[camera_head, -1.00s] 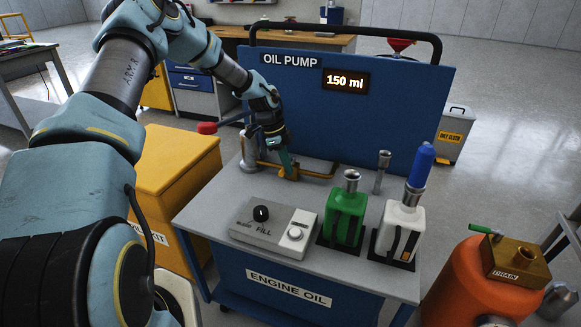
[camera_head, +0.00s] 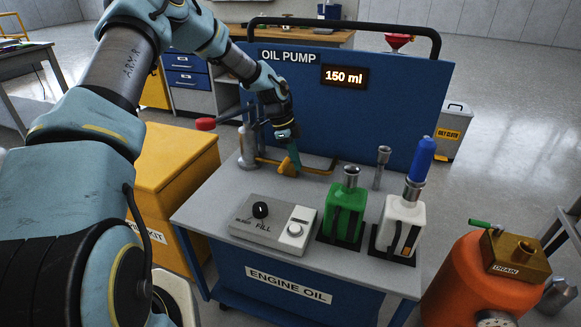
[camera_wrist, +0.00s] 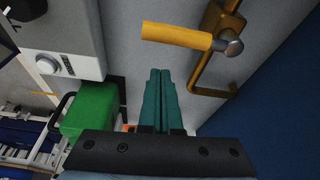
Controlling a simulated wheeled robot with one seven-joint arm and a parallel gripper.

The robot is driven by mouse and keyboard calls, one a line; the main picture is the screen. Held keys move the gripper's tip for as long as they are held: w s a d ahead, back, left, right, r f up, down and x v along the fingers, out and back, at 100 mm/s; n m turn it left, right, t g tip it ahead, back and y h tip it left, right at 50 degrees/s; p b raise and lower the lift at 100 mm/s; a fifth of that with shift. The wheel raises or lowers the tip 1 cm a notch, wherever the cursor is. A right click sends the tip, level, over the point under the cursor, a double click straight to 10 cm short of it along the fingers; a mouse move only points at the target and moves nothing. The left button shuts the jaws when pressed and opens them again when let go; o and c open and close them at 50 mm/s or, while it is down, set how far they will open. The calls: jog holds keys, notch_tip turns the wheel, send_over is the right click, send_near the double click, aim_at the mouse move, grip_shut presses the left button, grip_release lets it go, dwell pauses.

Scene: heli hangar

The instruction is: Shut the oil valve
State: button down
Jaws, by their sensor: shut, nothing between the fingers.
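The oil valve's yellow lever (camera_head: 286,168) is low on the bench near the blue panel, partly behind my gripper. In the wrist view the yellow lever (camera_wrist: 177,36) points left from a metal hub (camera_wrist: 230,44), beside a brass pipe (camera_wrist: 212,88). The brass pipe also shows in the head view (camera_head: 320,171). My gripper (camera_head: 296,166) is shut and empty, pointing down just right of the lever. In the wrist view its teal fingertips (camera_wrist: 160,72) lie together below the lever, with a gap in the picture. I cannot tell their exact height.
A grey control box (camera_head: 270,220), a green bottle (camera_head: 344,215) and a white bottle (camera_head: 400,225) stand along the bench front. A red-ended handle (camera_head: 206,124) sticks out left. The blue panel (camera_head: 390,115) closes off the back. Its display reads 150 ml.

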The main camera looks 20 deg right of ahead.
jog(key=v, duration=0.7)
jog(key=shift+r+b, duration=0.3)
jog(key=shift+r, duration=0.1)
jog(key=s+a+r+n+t+y+p, duration=0.1)
jog(key=s+a+r+n+p, duration=0.2)
jog(key=a, duration=0.5)
jog(key=s+a+r+n+t, duration=0.1)
jog(key=a+r+n, duration=0.3)
jog(key=a+n, duration=0.25)
jog(key=s+a+r+n+y+p, duration=0.1)
jog(key=s+a+r+n+p, duration=0.2)
jog(key=a, duration=0.5)
jog(key=s+a+r+n+t, duration=0.1)
jog(key=s+a+r+n, duration=0.1)
jog(key=s+a+n, duration=0.2)
jog(key=s+a+r+n+p, duration=0.1)
jog(key=s+a+r+n, duration=0.1)
jog(key=s+a+n, duration=0.3)
jog(key=a+n, duration=0.3)
jog(key=shift+a+r+t+y, duration=0.3)
jog(key=shift+a+r+t, duration=0.05)
jog(key=shift+a+t, duration=0.05)
